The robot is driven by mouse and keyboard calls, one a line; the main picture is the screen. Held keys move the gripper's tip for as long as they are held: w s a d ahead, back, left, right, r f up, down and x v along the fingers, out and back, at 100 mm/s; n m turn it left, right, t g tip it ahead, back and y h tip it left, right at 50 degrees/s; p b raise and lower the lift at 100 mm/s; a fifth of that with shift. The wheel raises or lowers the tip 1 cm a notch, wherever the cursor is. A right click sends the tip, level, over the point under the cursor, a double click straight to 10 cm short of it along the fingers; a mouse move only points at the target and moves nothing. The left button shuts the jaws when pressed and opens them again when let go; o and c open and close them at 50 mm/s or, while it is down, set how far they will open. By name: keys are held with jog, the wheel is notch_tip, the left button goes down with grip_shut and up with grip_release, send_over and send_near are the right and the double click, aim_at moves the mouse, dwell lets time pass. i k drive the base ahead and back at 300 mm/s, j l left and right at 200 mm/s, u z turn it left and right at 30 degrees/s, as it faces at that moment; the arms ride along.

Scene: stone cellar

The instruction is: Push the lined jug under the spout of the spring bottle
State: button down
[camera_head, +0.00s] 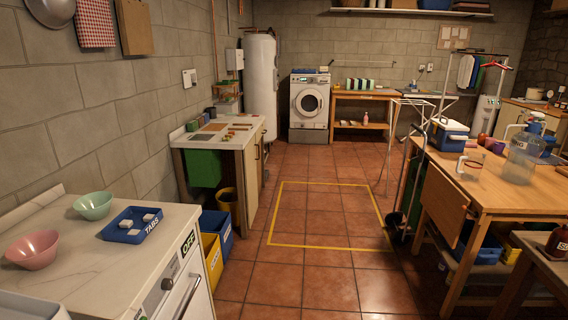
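A large clear bottle with a blue top (521,158), which looks like the spring bottle, stands upright on the wooden table at the right. A pale spout bends left and down from its top. A small clear jug with a pale handle (474,161), probably the lined jug, stands on the same table to the left of the bottle. The handle is on its left side. The jug and bottle are apart in the picture, and the jug does not appear to be under the spout. Any lines on the jug are too small to make out. My gripper is not in view.
The wooden table (510,191) also bears a blue-and-white cooler box (449,136) and small purple and red containers. A thin-legged frame stands at its left. Tiled floor inside a yellow outline (330,247) is clear. A white counter (75,265) fills the near left.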

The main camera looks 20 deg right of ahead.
aim_at(474, 161)
jog(key=i+l+z, duration=0.15)
jog(key=i+z, duration=0.2)
jog(key=i, duration=0.6)
jog(key=i+j+z, duration=0.1)
jog(key=i+z, duration=0.25)
jog(key=i, duration=0.55)
jog(key=i+z, duration=0.15)
jog(key=i, duration=0.25)
jog(key=i+j+z, duration=0.2)
jog(key=i, duration=0.25)
jog(key=i+z, duration=0.15)
jog(key=i, duration=0.25)
jog(key=i+j+z, duration=0.15)
jog(key=i, duration=0.25)
jog(key=j, duration=0.1)
